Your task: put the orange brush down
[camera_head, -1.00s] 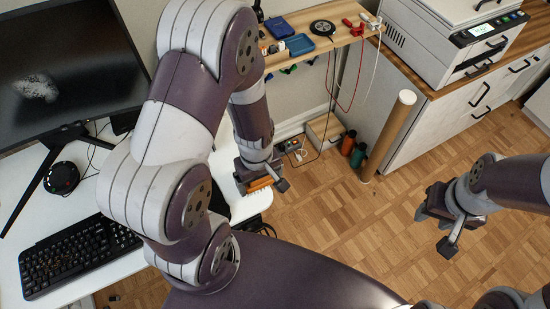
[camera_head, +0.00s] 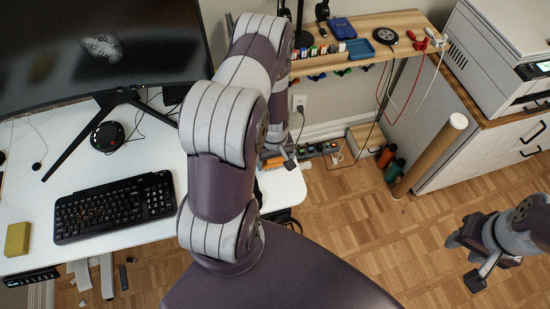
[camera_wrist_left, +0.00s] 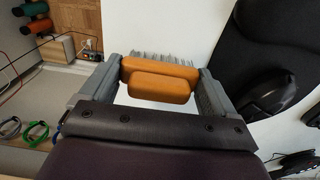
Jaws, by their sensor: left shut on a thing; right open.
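The orange brush (camera_wrist_left: 160,78) is held between the two fingers of my left gripper (camera_wrist_left: 158,88) in the left wrist view, its grey bristles pointing away from the gripper. In the head view the orange brush (camera_head: 274,161) shows as a small orange patch beside my left gripper (camera_head: 280,160), over the right end of the white desk (camera_head: 110,235). Whether the bristles touch the desk I cannot tell. My arm hides part of the desk. My right gripper (camera_head: 484,270) is open and empty at the right, above the wooden floor.
A black keyboard (camera_head: 115,207), a yellow block (camera_head: 17,239) and a round black device (camera_head: 107,137) are on the desk. A monitor (camera_head: 95,45) stands behind. A wooden shelf (camera_head: 400,22) with small items is at the back. A cardboard tube (camera_head: 430,155) stands right of the desk.

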